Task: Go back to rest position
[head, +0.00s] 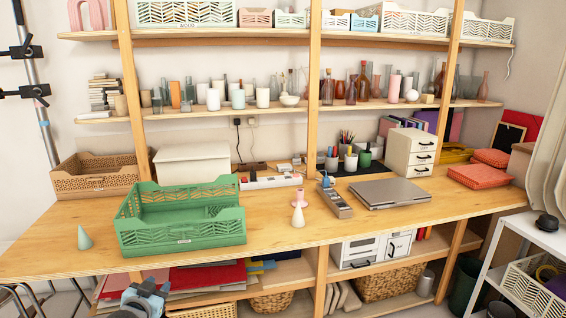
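My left gripper (147,293) shows at the bottom edge, left of centre, in the head view. It is low, in front of the shelf under the table, and only its upper part is in the picture. I see nothing held in it, but its fingers are too small and cut off to tell whether they are open or shut. My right gripper is not in view. A green crate (183,239) stands on the wooden table (262,231), above and to the right of the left gripper. The crate looks empty.
A green cone (84,237) stands left of the crate, and a cream cone (298,216) stands right of it. A white shelf (538,236) stands at the right edge.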

